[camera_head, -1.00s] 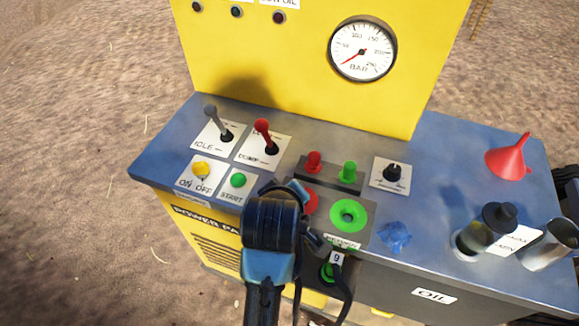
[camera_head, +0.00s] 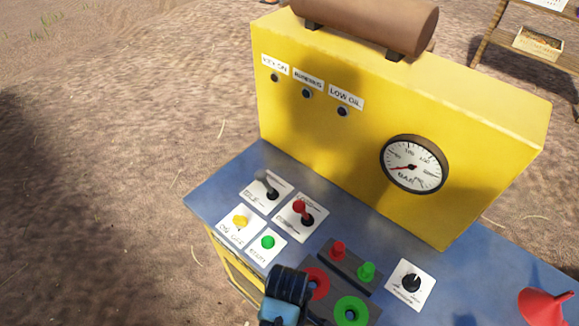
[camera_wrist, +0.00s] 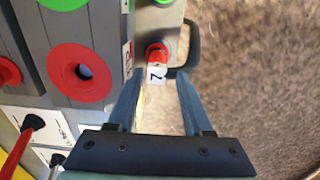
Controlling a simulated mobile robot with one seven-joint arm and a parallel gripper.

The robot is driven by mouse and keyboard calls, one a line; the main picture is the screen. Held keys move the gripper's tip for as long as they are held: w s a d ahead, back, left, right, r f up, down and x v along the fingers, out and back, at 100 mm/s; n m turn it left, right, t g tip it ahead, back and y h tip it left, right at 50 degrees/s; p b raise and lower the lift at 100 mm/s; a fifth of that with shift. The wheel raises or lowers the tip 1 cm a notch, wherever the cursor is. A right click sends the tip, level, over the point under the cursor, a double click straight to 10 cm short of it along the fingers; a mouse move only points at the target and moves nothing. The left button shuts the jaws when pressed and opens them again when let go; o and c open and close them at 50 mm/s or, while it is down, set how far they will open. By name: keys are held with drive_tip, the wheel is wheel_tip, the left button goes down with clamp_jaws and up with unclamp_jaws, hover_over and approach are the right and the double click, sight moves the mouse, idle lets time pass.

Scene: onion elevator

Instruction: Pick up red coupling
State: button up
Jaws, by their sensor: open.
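The red coupling (camera_wrist: 157,51) shows in the wrist view near the top centre, at the front side of the panel. A white tag marked 2 (camera_wrist: 157,74) hangs at it, and a black hose (camera_wrist: 190,45) curves beside it. My gripper (camera_wrist: 159,80) is open, with its two blue-grey fingers on either side of the line toward the coupling and tag. Nothing is held between them. How far the fingertips are from the coupling is hard to tell. In the head view my arm hides that area, and the coupling does not show.
A red ring (camera_head: 317,284) and a green ring (camera_head: 350,312) lie on the panel, with red (camera_head: 338,252) and green (camera_head: 366,272) plugs behind. Levers and buttons stand at left. A red funnel (camera_head: 545,308) is at right. Open ground lies right in the wrist view.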

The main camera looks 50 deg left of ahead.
wheel_tip(320, 180, down, 2)
drive_tip(key=shift+w+f, duration=0.15)
drive_tip(key=shift+a+f, duration=0.15)
drive_tip(key=shift+f, duration=0.55)
drive_tip(key=shift+a+f, duration=0.15)
drive_tip(key=shift+f, duration=1.95)
drive_tip(key=shift+c, duration=0.3)
clamp_jaws()
